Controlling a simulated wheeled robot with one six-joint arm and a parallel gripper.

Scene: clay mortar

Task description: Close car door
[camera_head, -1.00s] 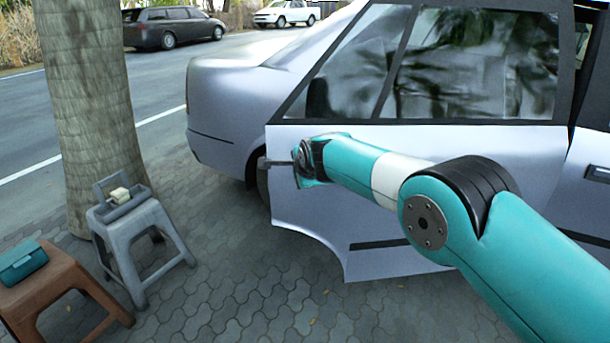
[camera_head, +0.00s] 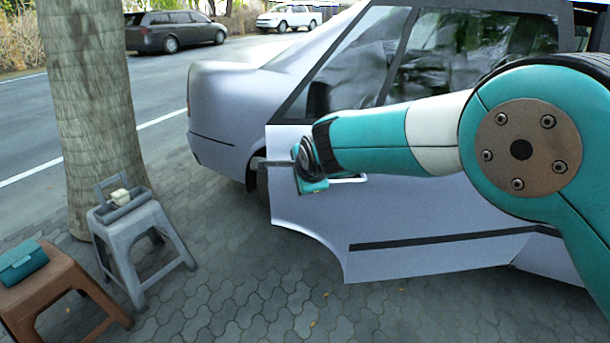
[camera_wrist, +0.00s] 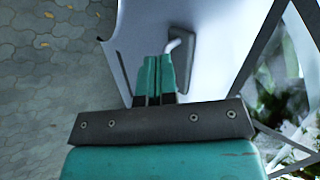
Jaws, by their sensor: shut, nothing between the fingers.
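The silver car door (camera_head: 430,215) stands open, its free edge in front of the car's rear side in the head view. Its pale handle (camera_head: 350,180) shows partly behind my wrist. In the wrist view the door panel (camera_wrist: 225,45) runs along the right of my fingers, with the handle (camera_wrist: 180,45) just beyond and right of the tips. My gripper (camera_wrist: 158,62) is shut and empty beside the door's outer face. I cannot tell whether it touches the door.
A grey stool (camera_head: 140,225) with a small tray, a brown stool (camera_head: 60,290) with a teal box, and a tree trunk (camera_head: 90,120) stand at the left. Paving (camera_head: 250,290) is clear below the door. Parked cars are far off across the road.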

